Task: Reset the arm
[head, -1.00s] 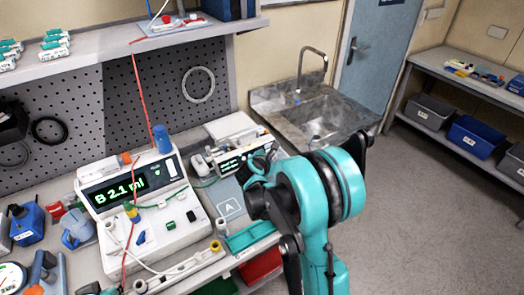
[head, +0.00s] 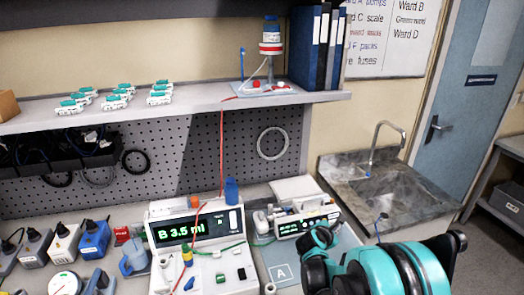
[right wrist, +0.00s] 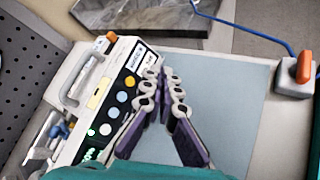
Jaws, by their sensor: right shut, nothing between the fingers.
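My right arm (head: 395,272) is the teal and black arm at the lower right of the head view. My right gripper (right wrist: 165,82) shows in the right wrist view with its purple-padded fingers together at the tips and nothing between them. It is above a grey-blue mat (right wrist: 225,100), beside a white pump unit (right wrist: 112,95) with coloured round buttons. The same unit stands at the back of the bench in the head view (head: 306,224). My left gripper is not in view.
A larger pump (head: 205,250) reading "B 3.5 ml" stands left of the mat. A shelf (head: 200,112) above carries small white-and-teal devices, a bottle stand (head: 270,60) and blue binders (head: 306,45). A red line hangs from the shelf to the pump. A sink (head: 385,190) lies right.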

